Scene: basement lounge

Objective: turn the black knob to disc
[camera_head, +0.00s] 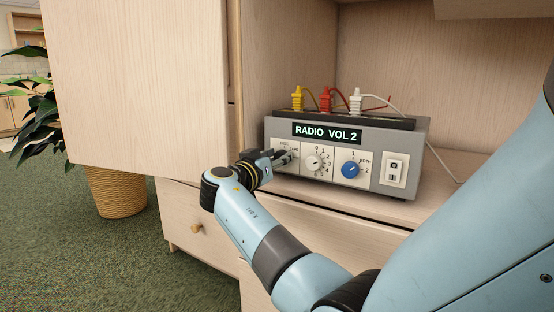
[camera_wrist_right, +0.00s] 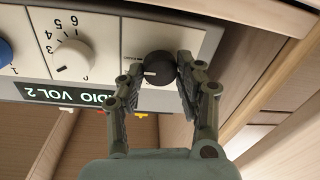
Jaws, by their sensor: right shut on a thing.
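The black knob (camera_wrist_right: 158,66) is the end knob on the front panel of a grey radio unit (camera_head: 405,134). In the right wrist view it sits between the two fingers of my right gripper (camera_wrist_right: 157,78), which is shut on it; a white mark on the knob points to the left of that picture. In the head view the right gripper (camera_head: 284,158) covers the knob and most of its labels, so I cannot read its setting there. The lit display (camera_head: 327,134) reads "RADIO VOL 2". My left gripper is not in view.
Beside the knob are a white dial (camera_head: 313,162) with numbers, a blue knob (camera_head: 350,170) and a white switch (camera_head: 394,170). Yellow, red and white plugs with cables stand on top. The unit stands in a wooden cabinet; a large wooden panel (camera_head: 140,85) is at left.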

